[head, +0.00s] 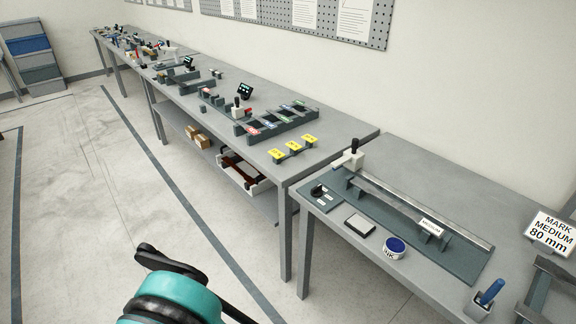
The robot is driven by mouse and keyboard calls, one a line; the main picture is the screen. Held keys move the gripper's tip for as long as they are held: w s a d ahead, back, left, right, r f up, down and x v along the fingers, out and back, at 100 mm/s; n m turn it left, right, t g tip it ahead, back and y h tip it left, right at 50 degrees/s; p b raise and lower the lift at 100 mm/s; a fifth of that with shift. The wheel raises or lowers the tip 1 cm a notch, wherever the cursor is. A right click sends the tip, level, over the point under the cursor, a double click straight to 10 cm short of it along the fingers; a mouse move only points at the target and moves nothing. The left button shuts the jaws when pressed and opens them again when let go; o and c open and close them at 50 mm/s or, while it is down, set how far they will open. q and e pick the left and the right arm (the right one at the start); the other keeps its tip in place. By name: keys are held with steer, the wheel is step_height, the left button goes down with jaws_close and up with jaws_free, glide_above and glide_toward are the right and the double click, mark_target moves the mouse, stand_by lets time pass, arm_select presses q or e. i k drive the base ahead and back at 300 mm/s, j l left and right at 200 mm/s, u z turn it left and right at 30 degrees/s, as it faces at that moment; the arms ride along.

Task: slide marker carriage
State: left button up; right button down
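The marker carriage, a cream block with a black knob (350,158), sits at the far left end of a long grey rail (415,208). The rail stands on a dark green base plate (462,263) on the near table. A block labelled MEDIUM (431,227) stands beside the rail towards its right end. A sign (553,231) reads MARK MEDIUM 80 mm. A teal and black part of my own arm shows at the bottom, well apart from the carriage.
Around the base plate are a small black device (319,191), a dark flat pad (359,224), a round INK tin (394,248) and a blue-handled tool (490,291) in a holder. Another long table (345,133) with yellow tags (293,148) adjoins. The floor at left is clear.

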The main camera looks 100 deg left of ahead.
mark_target(352, 158)
steer(key=u, duration=3.1)
steer(key=i+u, duration=0.3)
steer(key=u, duration=0.15)
steer(key=i+l+u, duration=0.2)
steer(key=u, duration=0.25)
steer(key=i, duration=0.05)
